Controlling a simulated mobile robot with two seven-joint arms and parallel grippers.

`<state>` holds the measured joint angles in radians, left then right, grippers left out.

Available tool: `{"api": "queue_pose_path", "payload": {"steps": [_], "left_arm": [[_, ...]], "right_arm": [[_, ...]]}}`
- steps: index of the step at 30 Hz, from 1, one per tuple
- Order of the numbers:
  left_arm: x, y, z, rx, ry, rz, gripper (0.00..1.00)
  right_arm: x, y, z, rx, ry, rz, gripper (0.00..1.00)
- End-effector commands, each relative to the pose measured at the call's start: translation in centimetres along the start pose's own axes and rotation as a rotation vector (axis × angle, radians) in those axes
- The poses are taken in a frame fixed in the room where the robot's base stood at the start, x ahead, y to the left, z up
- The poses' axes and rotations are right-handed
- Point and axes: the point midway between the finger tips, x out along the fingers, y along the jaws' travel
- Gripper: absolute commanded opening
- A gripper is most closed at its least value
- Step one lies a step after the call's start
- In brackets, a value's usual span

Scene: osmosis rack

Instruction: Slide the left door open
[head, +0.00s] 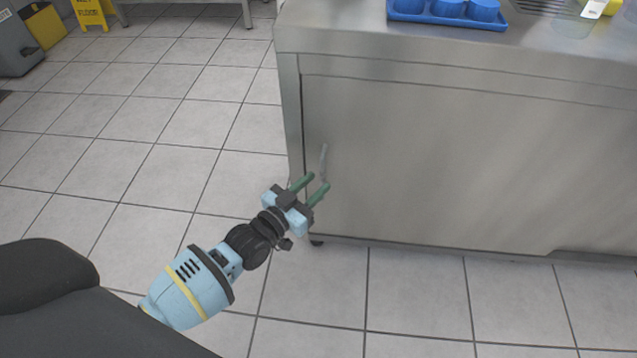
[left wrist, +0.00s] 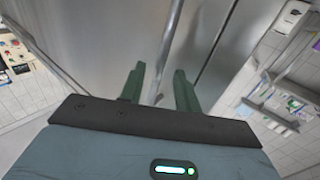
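The left door (head: 430,160) is a flat steel panel on the front of a steel cabinet, and it looks closed. Its thin upright handle (head: 323,162) is near the door's left edge. My left gripper (head: 317,181) is open, its green fingers pointing at the lower part of the handle. In the left wrist view, the handle (left wrist: 168,45) runs between the two fingers of the left gripper (left wrist: 159,69), with a gap on each side. I cannot tell how deep the handle sits between them. My right gripper is out of view.
A blue tray (head: 440,20) with blue cups stands on the cabinet's steel top (head: 340,35). The tiled floor (head: 170,130) left of the cabinet is clear. A yellow floor sign (head: 90,12) and a grey bin (head: 15,45) stand at the far left.

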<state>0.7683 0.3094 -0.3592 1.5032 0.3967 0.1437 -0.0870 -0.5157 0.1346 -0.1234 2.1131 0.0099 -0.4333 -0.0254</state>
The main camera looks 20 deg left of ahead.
Motion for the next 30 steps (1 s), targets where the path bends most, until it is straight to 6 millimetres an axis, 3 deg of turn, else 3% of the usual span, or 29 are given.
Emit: {"api": "queue_pose_path", "payload": {"steps": [6, 14, 22, 30], "left_arm": [[1.6, 0.0, 0.1, 0.000, -0.002, 0.000, 0.33], [1.7, 0.0, 0.0, 0.001, -0.001, 0.000, 0.33], [1.7, 0.0, 0.0, 0.001, -0.001, 0.000, 0.00], [1.7, 0.0, 0.0, 0.001, -0.001, 0.000, 0.00]], "right_arm": [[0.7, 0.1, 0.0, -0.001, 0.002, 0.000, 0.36], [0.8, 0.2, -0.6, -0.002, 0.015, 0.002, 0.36], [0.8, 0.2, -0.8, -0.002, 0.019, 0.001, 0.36], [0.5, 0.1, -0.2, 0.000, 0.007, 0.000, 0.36]]}}
